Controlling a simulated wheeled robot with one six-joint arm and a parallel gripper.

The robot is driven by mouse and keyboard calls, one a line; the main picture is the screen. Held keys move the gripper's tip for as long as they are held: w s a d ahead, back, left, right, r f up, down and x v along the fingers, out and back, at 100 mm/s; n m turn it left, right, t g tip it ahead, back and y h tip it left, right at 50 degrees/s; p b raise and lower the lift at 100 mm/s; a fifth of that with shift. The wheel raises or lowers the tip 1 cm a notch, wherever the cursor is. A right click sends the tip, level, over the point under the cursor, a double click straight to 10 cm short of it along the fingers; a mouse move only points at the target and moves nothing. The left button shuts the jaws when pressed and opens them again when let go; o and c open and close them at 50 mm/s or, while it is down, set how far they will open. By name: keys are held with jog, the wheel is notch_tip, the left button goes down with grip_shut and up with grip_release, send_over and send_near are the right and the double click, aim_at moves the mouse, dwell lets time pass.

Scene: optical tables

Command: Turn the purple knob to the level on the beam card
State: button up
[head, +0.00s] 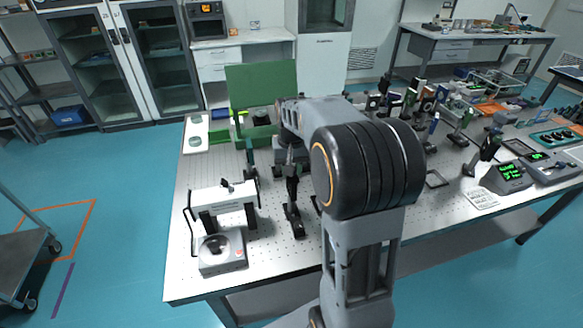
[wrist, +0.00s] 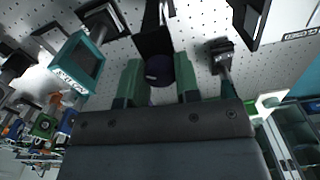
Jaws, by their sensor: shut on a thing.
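In the wrist view, a dark purple round knob (wrist: 159,70) sits between the two green fingers of my gripper (wrist: 159,78). The fingers are shut on its sides. A dark plate stands directly behind the knob and the perforated table top lies beyond. In the head view my own arm covers the middle of the table, and I cannot make out the knob or the fingertips. I cannot tell which item is the beam card, and no level mark is readable.
In the wrist view, a teal-framed block (wrist: 79,63) stands left of the fingers and a small black mount (wrist: 221,55) right. In the head view, a green panel (head: 262,88) stands at the back, a white-topped device (head: 222,200) front left, and several optics crowd the right.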

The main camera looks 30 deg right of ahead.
jog(key=o, duration=0.9)
notch_tip(320, 180, up, 14)
jog(key=shift+f, duration=0.1)
dwell(0.6)
jog(key=shift+n+t, duration=0.3)
jog(key=shift+t, duration=0.1)
jog(key=f, duration=0.4)
jog(key=shift+s+a+f, duration=0.2)
jog(key=shift+f, duration=0.2)
jog(key=shift+s+a+f+n+t, duration=0.55)
jog(key=shift+s+a+f, duration=0.75)
jog(key=shift+s, duration=1.3)
jog(key=shift+s+a+f+n+t, duration=0.65)
jog(key=shift+s+a, duration=1.05)
jog(key=shift+s, duration=0.85)
jog(key=shift+s+a+f+n+t, duration=0.45)
jog(key=shift+s+a+f, duration=0.9)
jog(key=shift+s, duration=1.25)
